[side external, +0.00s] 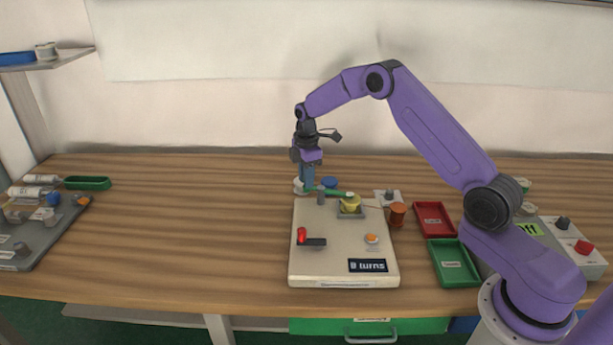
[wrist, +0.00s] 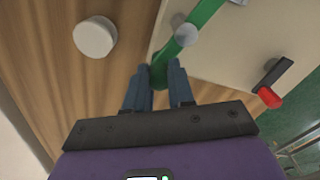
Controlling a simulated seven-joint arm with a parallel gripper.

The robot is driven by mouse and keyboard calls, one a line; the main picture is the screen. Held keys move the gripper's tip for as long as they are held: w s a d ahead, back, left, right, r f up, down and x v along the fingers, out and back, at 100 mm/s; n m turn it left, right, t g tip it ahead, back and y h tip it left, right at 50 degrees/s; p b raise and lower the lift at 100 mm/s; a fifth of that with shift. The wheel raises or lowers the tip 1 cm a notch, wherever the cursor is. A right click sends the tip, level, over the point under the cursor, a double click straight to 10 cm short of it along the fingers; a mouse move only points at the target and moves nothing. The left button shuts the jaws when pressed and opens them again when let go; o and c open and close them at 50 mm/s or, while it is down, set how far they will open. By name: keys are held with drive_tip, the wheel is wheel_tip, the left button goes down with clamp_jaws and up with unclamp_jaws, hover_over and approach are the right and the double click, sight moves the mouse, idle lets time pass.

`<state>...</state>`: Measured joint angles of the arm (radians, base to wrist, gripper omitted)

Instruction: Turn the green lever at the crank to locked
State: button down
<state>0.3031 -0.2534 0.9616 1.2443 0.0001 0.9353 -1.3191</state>
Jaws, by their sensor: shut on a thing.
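The green lever (side external: 334,192) lies near the back edge of a beige panel (side external: 330,262). It runs from a grey post (side external: 321,195) towards a yellow piece. My gripper (side external: 306,184) points down at the panel's back left corner. In the wrist view, the green lever (wrist: 200,22) runs from the top edge past a grey round post (wrist: 186,35) to between my two blue fingers (wrist: 159,88). My gripper is shut on the lever's near end. No "locked" mark is readable.
The panel carries a yellow piece (side external: 350,202), a red-tipped black lever (side external: 313,241), an orange button (side external: 371,239) and a "turns" display (side external: 368,265). A white round object (wrist: 95,37) stands beside the panel. Red (side external: 434,218) and green (side external: 452,263) trays lie right.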

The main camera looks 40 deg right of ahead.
drive_tip(key=c, duration=1)
unclamp_jaws()
drive_tip(key=shift+o, duration=0.2)
wheel_tip(320, 180, up, 18)
drive_tip(key=shift+f, duration=0.25)
drive_tip(key=s+a+r+m, duration=0.1)
drive_tip(key=s+a+r, duration=0.1)
drive_tip(key=s+a, duration=1.6)
drive_tip(key=s+d+f, duration=0.2)
drive_tip(key=s+d, duration=0.1)
drive_tip(key=s, duration=1)
drive_tip(key=s+d+f+m, duration=0.1)
drive_tip(key=s+d+f, duration=0.2)
drive_tip(key=s, duration=1.1)
drive_tip(key=shift+d+f, duration=0.15)
